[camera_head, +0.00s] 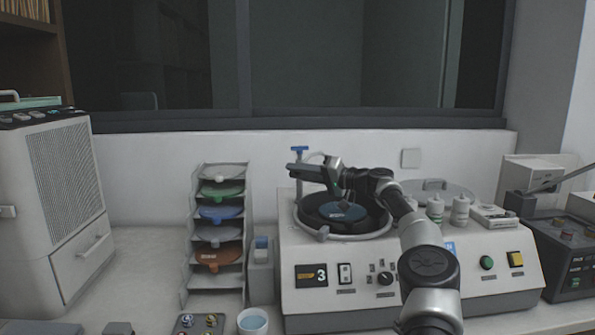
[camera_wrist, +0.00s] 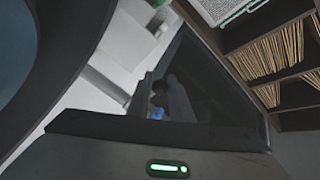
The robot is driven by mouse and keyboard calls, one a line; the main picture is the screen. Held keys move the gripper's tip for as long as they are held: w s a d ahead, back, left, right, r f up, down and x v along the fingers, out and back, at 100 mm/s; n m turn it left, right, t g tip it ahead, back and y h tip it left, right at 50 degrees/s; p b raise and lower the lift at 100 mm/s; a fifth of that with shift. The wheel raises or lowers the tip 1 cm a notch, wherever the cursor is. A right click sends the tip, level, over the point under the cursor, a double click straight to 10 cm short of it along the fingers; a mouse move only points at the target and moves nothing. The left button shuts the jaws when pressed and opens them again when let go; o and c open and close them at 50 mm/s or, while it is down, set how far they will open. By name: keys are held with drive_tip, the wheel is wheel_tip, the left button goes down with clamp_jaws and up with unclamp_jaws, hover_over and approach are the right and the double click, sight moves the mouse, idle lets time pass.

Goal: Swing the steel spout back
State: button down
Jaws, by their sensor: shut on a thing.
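The steel spout (camera_head: 299,186) shows as a thin upright post with a blue tap handle (camera_head: 299,149) on top, at the back left of the polishing machine's bowl (camera_head: 350,237). My gripper (camera_head: 296,171) reaches over the bowl from the right and is shut on the spout, just below the blue handle. My fingers hide most of the spout's outlet. In the wrist view my gripper (camera_wrist: 168,95) appears dark, with a small blue patch (camera_wrist: 157,113) between the fingers. The blue disc (camera_head: 343,211) lies in the bowl beneath my gripper.
A rack of coloured discs (camera_head: 217,212) stands left of the machine (camera_head: 330,260). White bottles (camera_head: 460,210) and a round lid (camera_head: 437,190) are on its right side. A cup (camera_head: 252,321) stands at the front. The wall and window are close behind.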

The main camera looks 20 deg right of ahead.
drive_tip(key=shift+d+r, duration=0.1)
drive_tip(key=shift+r, duration=0.35)
drive_tip(key=c, duration=1.6)
unclamp_jaws()
drive_tip(key=shift+f, duration=0.2)
drive_tip(key=b+v, duration=0.1)
drive_tip(key=v, duration=1.1)
